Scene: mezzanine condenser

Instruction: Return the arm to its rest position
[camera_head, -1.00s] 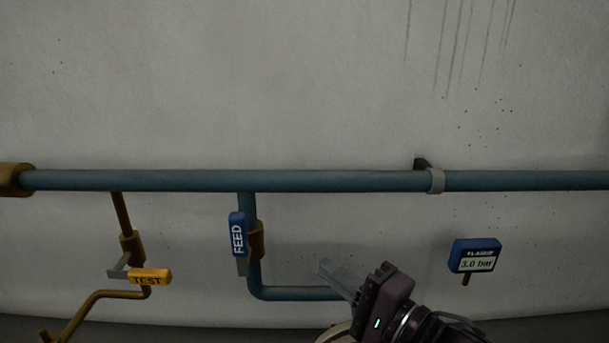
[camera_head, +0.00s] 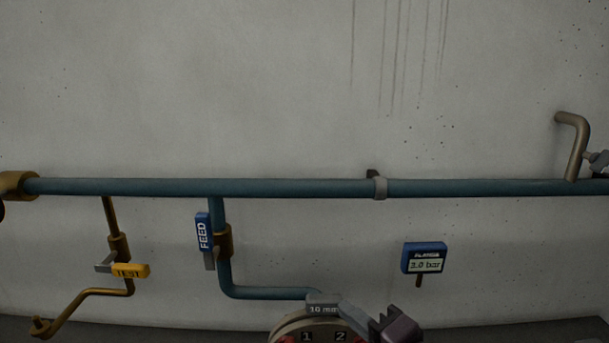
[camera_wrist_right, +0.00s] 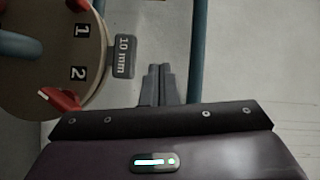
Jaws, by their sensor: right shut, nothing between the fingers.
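My right gripper (camera_head: 357,316) is at the bottom of the head view, right of centre, in front of the round plate's right side. Its body is dark and its fingers are grey. In the right wrist view the two fingers (camera_wrist_right: 158,84) are together with nothing between them. The fingers look apart from the round tan plate (camera_wrist_right: 22,88), which lies to their left there. My left gripper is not in view.
The plate carries a "10 mm" tag (camera_head: 322,309) and red parts (camera_wrist_right: 60,101). Behind are a blue pipe (camera_head: 290,188), the blue FEED handle (camera_head: 203,231), the yellow TEST handle (camera_head: 131,271) and a gauge (camera_head: 424,257) reading about 3.0 bar.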

